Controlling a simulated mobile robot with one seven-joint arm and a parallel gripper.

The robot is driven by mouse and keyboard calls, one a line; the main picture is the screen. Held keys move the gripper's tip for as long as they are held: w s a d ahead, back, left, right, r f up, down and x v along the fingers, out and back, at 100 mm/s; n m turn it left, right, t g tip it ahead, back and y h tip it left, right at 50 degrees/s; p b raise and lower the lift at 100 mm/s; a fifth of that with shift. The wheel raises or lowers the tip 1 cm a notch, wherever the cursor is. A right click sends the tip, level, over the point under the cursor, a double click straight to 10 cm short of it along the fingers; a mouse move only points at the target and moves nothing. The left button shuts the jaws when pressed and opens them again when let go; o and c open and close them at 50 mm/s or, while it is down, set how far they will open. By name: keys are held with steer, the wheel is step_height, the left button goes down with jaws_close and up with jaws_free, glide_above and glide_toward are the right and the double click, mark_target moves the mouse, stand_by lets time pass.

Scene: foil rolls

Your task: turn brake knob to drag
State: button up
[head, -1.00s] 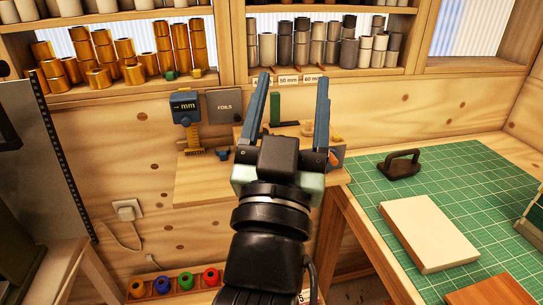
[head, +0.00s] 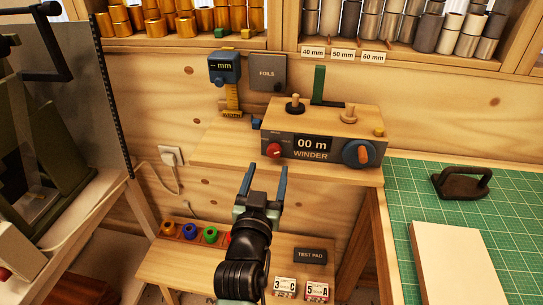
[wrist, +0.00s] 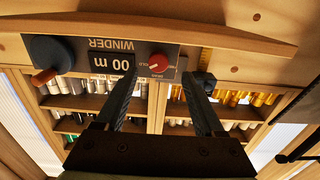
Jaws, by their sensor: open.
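The winder (head: 345,118) is a box with a wooden top and a dark front panel reading "00 m". A red knob (head: 273,150) is at the left of its panel. In the wrist view the knob (wrist: 158,62) appears upside down, between the fingers; its small label is too small to read. My gripper (head: 266,176) is open and empty, below and in front of the red knob, apart from it. In the wrist view the fingers (wrist: 160,76) point toward the panel.
A blue crank wheel (head: 352,154) with an orange handle is at the panel's right. The winder stands on a wooden shelf (head: 228,155). A lower bench holds coloured rings (head: 190,231) and a test pad (head: 310,255). A green mat (head: 410,190) lies at right.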

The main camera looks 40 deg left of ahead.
mark_target(273, 155)
steer(key=shift+x, duration=2.7)
steer(key=shift+d, duration=0.15)
jaws_close()
